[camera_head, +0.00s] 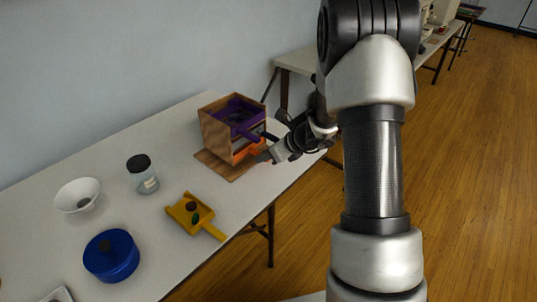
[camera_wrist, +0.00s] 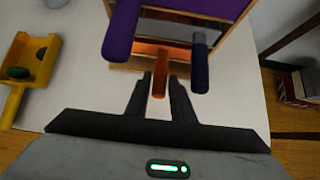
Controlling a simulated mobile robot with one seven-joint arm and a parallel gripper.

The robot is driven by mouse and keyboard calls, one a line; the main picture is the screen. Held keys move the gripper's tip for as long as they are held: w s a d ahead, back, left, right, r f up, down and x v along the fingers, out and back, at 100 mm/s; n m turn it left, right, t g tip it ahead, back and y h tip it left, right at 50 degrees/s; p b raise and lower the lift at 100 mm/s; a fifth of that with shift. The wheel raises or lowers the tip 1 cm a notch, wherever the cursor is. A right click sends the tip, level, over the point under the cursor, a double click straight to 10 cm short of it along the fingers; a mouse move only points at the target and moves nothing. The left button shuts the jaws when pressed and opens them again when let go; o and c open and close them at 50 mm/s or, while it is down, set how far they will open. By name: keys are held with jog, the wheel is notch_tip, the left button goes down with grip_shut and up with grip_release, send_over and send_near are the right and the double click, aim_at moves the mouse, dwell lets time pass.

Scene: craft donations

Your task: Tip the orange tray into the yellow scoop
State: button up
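The orange tray (camera_head: 245,152) sits low in a wooden rack, mostly hidden inside it. Its orange handle (camera_wrist: 160,82) sticks out towards me in the wrist view. My gripper (camera_wrist: 160,85) has one finger on each side of this handle, with what looks like a narrow gap on both sides. In the head view my gripper (camera_head: 264,157) is at the front of the rack. The yellow scoop (camera_head: 188,213) lies on the table in front and to the left of the rack. It holds a green piece (camera_head: 195,218) and a brown piece (camera_head: 191,206). The orange tray's contents are hidden.
The wooden rack (camera_head: 213,135) also holds a purple tray (camera_head: 237,112); its handle and a dark blue handle (camera_wrist: 200,65) stick out close above my fingers. A jar (camera_head: 148,184), white bowl (camera_head: 75,204) and blue round container (camera_head: 123,266) stand left on the table.

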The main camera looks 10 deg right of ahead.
grip_shut()
jog(key=shift+r, duration=0.1)
jog(key=shift+r, duration=0.15)
jog(key=shift+d, duration=0.1)
jog(key=shift+s+d+b, duration=0.25)
jog(key=shift+s+d, duration=0.45)
jog(key=shift+s, duration=0.25)
jog(key=shift+s+d+b, duration=0.25)
jog(key=shift+s+d, duration=0.4)
jog(key=shift+s, duration=0.35)
jog(key=shift+s+d+b, duration=0.25)
jog(key=shift+s+d, duration=0.45)
jog(key=shift+s, duration=0.25)
jog(key=s+d, duration=0.5)
jog(key=s, duration=0.3)
jog(key=shift+d+b, duration=0.35)
jog(key=shift+b, duration=0.1)
